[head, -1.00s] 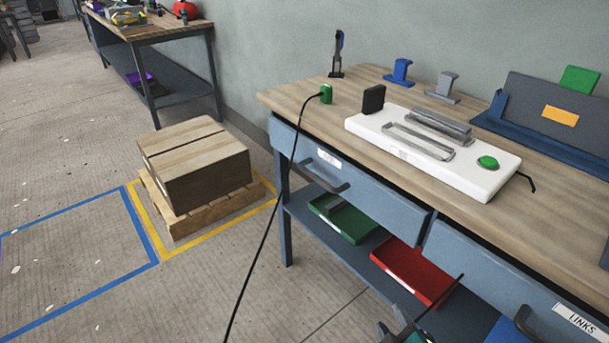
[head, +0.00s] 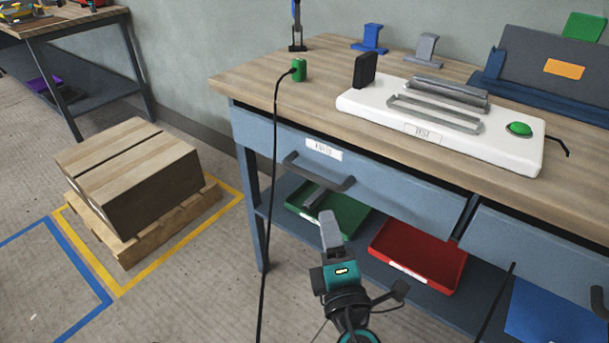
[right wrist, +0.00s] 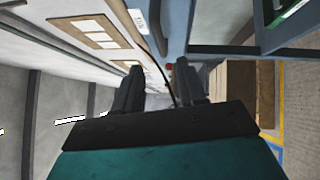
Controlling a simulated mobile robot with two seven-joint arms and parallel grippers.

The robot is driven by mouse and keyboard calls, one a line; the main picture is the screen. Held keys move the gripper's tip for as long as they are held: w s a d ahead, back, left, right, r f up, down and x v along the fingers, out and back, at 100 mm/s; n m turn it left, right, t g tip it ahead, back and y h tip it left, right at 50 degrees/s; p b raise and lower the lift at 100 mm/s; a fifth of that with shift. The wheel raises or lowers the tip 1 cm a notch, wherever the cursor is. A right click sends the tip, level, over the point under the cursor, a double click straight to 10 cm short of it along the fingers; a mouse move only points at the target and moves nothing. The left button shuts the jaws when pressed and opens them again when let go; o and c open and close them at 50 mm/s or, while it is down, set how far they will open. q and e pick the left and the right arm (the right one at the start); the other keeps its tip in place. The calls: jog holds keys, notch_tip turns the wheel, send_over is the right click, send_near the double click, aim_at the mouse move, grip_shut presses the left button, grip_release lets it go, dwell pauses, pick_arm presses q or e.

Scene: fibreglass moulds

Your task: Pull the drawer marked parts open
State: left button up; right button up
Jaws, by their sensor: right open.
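The drawer (head: 385,185) is a blue-grey front under the left part of the wooden bench top, with a white label (head: 323,149) whose small print I cannot read surely. It looks shut. Its dark bar handle (head: 320,180) runs across the front below the label. My right gripper (head: 331,225) is below and in front of the handle, apart from it, pointing up towards the bench. In the right wrist view its two dark fingers (right wrist: 157,85) are spread with nothing between them; a white label (right wrist: 139,21) shows beyond them. My left gripper is out of view.
A black cable (head: 270,200) hangs from a green plug (head: 299,69) past the drawer's left end. A green tray (head: 345,212) and red tray (head: 420,255) sit on the shelf below. A second drawer (head: 540,245) is at right. A box (head: 130,175) stands on a pallet at left.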

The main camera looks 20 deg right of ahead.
aim_at(318, 182)
jog(key=w, duration=0.4)
jog(key=w+d+r, duration=0.1)
jog(key=w, duration=0.3)
jog(key=w+p, duration=0.1)
jog(key=w, duration=0.3)
jog(key=shift+w+d+r, duration=0.25)
jog(key=shift+r, duration=0.1)
jog(key=shift+c, duration=0.2)
grip_shut()
